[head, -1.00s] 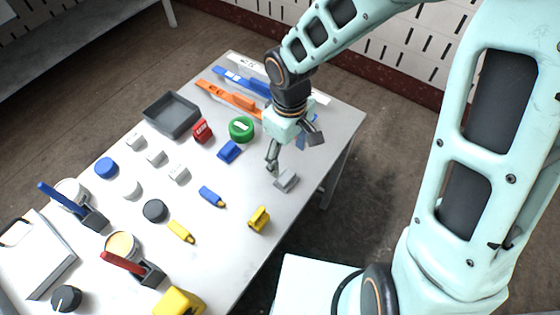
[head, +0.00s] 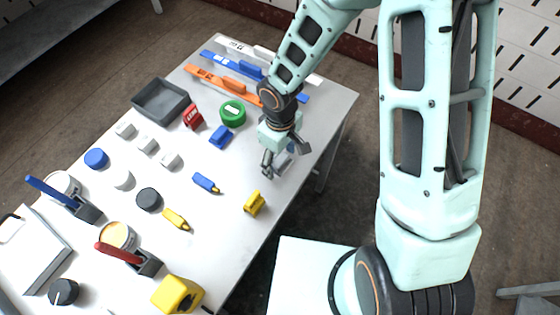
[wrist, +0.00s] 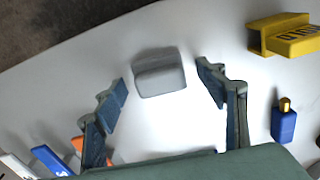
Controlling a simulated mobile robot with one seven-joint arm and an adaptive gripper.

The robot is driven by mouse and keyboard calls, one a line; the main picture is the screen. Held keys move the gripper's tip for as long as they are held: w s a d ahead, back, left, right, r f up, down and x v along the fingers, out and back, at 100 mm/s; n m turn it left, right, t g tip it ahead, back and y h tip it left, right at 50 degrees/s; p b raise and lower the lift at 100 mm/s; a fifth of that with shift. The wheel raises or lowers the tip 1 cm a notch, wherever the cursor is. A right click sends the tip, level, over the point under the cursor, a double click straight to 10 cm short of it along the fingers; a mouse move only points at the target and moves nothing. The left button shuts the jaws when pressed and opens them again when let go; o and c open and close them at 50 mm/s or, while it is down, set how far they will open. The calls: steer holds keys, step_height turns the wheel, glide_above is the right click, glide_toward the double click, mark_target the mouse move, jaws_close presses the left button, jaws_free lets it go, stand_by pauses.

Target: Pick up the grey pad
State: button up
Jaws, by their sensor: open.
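The grey pad (wrist: 160,74) is a small light-grey block lying on the white table near its edge. In the wrist view it sits between the two fingertips of my gripper (wrist: 162,77), with clear space on both sides. My gripper is open and holds nothing. In the head view the pad (head: 283,162) is partly hidden by the fingers, which are right at it; I cannot tell their exact height above the table.
A yellow block (head: 254,203) and a blue marker-like piece (head: 206,183) lie nearby. A blue block (head: 220,137), a green roll (head: 233,112) and a grey tray (head: 160,100) are farther off. The table (head: 235,240) is bare around the pad.

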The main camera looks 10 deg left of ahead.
steer(key=shift+f, duration=0.1)
steer(key=shift+c, duration=0.2)
steer(key=c, duration=1.1)
